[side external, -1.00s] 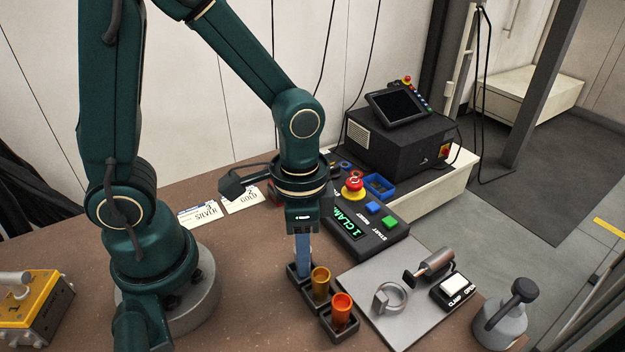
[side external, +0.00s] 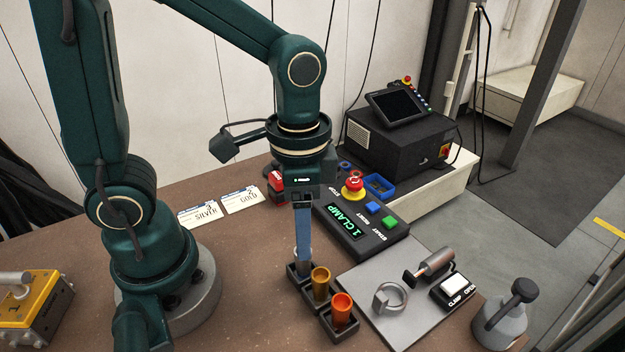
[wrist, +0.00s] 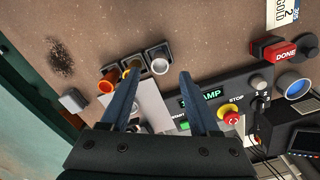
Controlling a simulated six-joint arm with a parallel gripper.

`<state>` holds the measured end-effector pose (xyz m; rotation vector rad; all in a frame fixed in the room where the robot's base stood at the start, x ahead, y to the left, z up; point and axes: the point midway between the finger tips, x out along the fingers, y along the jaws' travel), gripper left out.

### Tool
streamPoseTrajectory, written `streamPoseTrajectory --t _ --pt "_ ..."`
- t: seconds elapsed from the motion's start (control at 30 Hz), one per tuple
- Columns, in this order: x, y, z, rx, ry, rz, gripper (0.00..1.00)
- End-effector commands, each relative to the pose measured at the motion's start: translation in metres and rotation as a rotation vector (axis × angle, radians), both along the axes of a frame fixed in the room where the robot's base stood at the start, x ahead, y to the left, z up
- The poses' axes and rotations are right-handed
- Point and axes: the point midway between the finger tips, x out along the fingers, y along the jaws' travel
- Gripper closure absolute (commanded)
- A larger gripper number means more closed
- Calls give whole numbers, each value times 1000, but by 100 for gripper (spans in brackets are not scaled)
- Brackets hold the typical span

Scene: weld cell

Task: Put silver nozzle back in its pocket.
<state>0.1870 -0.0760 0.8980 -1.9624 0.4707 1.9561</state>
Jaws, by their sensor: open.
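The silver nozzle (wrist: 160,65) sits in the black pocket at one end of a row of three, seen in the wrist view between my fingertips. In the side view the silver pocket (side external: 294,278) is at the back left of the row, and my finger mostly hides the nozzle. My gripper (side external: 301,257) points down above that pocket with its fingers apart; they also show open and empty in the wrist view (wrist: 159,74). I see no finger touching the nozzle, though the side view overlaps them.
The gold nozzle (side external: 320,281) and copper nozzle (side external: 341,308) stand upright in the neighbouring pockets. Right of them is a grey plate (side external: 420,318) with a ring clamp (side external: 390,299). The control box (side external: 375,240) stands behind. SILVER and GOLD cards (side external: 200,213) lie on the table.

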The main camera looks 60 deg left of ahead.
Motion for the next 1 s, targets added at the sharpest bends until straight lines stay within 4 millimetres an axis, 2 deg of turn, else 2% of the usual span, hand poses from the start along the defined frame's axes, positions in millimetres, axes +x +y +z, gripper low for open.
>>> streamPoseTrajectory --t 0.03,0.2,0.4,0.63,1.0 --pt "1 0 11 -1 -9 0 38" --pt "1 0 40 -1 -7 0 38" --pt "0 0 62 0 -2 0 38" --pt "-6 6 71 -12 -66 63 38" --pt "-26 31 72 -93 -404 389 38"
